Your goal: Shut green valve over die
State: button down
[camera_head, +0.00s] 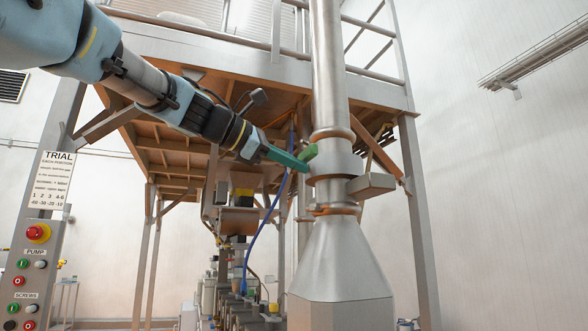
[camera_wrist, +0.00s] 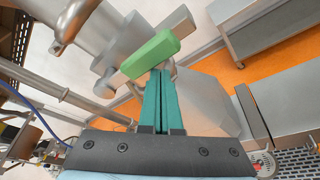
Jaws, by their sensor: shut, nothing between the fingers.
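The green valve handle (camera_head: 308,153) sits on the left side of the vertical steel pipe (camera_head: 329,70), above a grey cone-shaped hopper (camera_head: 343,262). In the wrist view the green handle (camera_wrist: 151,53) lies slanted just beyond my fingertips. My gripper (camera_head: 306,167) has teal fingers, shut together and empty, with tips right by the handle. The fingertips (camera_wrist: 160,73) overlap the handle's lower edge in the wrist view; I cannot tell whether they touch it. No part is clearly recognisable as the die.
A grey box (camera_head: 371,185) juts from the pipe's right side. A blue hose (camera_head: 264,222) hangs left of the pipe. A platform on steel legs (camera_head: 417,215) stands behind. A control panel (camera_head: 35,265) with buttons is at far left.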

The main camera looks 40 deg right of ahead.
jog(key=shift+r, duration=0.5)
